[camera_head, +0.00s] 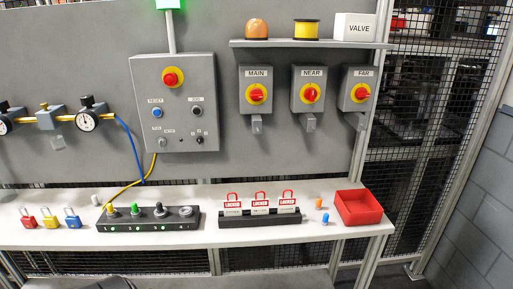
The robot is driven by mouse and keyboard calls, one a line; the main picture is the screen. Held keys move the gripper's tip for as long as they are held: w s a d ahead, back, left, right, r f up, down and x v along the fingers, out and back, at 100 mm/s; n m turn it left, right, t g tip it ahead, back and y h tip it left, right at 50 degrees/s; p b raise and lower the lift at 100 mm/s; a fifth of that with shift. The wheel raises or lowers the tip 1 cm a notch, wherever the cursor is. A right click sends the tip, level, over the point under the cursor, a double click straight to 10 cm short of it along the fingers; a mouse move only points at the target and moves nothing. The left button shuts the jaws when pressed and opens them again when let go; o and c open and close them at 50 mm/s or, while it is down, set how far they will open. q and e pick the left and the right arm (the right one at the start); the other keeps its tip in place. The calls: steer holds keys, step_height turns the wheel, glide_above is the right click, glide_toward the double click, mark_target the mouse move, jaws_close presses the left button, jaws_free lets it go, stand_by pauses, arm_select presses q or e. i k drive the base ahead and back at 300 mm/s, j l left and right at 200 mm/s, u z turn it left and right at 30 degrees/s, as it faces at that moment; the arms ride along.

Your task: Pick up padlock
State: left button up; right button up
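Three small padlocks stand in a row at the left of the white bench: a red padlock (28,221), a yellow padlock (48,221) and a blue padlock (71,221). Their shackles point up. A black rack (260,219) right of the middle of the bench holds three white tags with red tops marked LOCKED (260,203). Neither of my grippers can be made out in the head view.
A black strip with knobs (148,225) lies between the padlocks and the rack. A red bin (358,207) stands at the right end of the white bench (205,238). Orange (318,202) and blue (325,218) pieces stand beside it. Switch boxes (256,91) hang above.

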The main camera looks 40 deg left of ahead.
mark_target(50, 220)
steer(key=u, duration=2.95)
